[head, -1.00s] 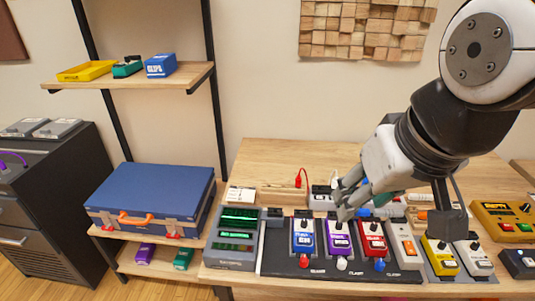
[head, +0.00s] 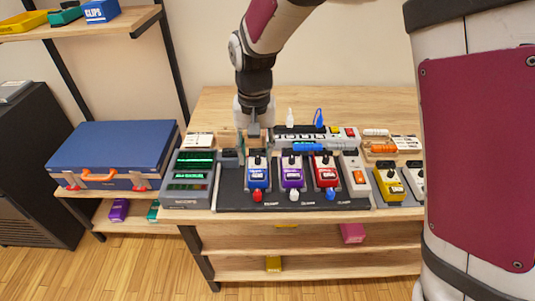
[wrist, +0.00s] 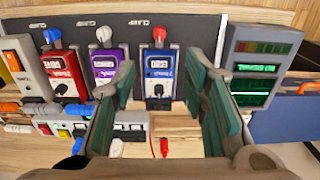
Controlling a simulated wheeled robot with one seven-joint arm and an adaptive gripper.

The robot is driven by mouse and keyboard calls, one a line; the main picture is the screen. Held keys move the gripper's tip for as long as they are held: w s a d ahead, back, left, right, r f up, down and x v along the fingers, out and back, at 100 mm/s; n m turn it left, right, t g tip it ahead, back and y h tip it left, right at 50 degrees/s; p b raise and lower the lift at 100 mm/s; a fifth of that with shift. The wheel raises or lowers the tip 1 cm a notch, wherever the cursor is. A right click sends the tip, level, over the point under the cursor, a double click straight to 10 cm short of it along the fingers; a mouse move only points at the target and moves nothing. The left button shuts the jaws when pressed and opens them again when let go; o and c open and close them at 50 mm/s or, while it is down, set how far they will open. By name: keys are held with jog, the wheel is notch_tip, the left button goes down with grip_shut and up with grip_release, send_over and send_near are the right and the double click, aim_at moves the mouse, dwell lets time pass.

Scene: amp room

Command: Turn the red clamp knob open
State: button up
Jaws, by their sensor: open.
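The red clamp knob (head: 257,196) is at the front edge of the black board (head: 318,203), in front of the blue pedal (head: 257,174). In the wrist view, the red knob (wrist: 159,36) shows whole near the top, beyond the blue pedal (wrist: 158,65). My gripper (head: 255,148) is behind the blue pedal, above the back of the bench. In the wrist view, my gripper (wrist: 160,72) is open, its green-padded fingers apart on either side of the blue pedal's image. Nothing is held, and the fingers appear clear of the knob.
A purple pedal (head: 292,173) with a white knob (head: 294,195) and a red pedal (head: 326,172) with a blue knob (head: 330,194) stand to the right. A grey meter box (head: 189,178) stands left of the board. A red lead (wrist: 163,147) lies behind the blue pedal.

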aim_at(257, 192)
notch_tip(257, 192, down, 15)
jog(key=shift+f, duration=0.2)
dwell(0.4)
grip_shut()
